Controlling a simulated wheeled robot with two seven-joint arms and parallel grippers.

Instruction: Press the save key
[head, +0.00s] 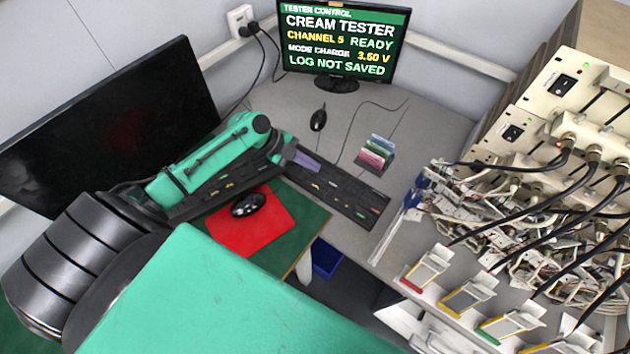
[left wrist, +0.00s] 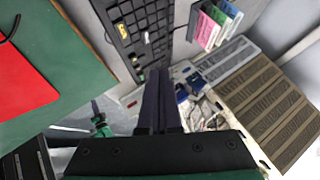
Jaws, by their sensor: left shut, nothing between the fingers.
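The tester's black keyboard (head: 345,196) lies on the grey desk, with a few yellow, green and red keys among the dark ones. I cannot read which key is save. The keyboard also shows in the left wrist view (left wrist: 143,30). My left gripper (head: 309,164) is shut and empty, its dark fingers over or beside the keyboard's left part, hiding some of it. In the left wrist view the closed fingers (left wrist: 160,76) point toward the keyboard's near end. Whether they touch a key I cannot tell. The screen (head: 340,42) reads "CREAM TESTER", "CHANNEL 5 READY", "LOG NOT SAVED". My right gripper is out of view.
A second keyboard (head: 215,190) lies below a dark monitor (head: 115,120). A mouse (head: 248,204) rests on a red mat (head: 272,237). A rack of coloured cards (head: 376,152) stands behind the tester's keyboard. Cables and cell holders (head: 468,296) crowd the right.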

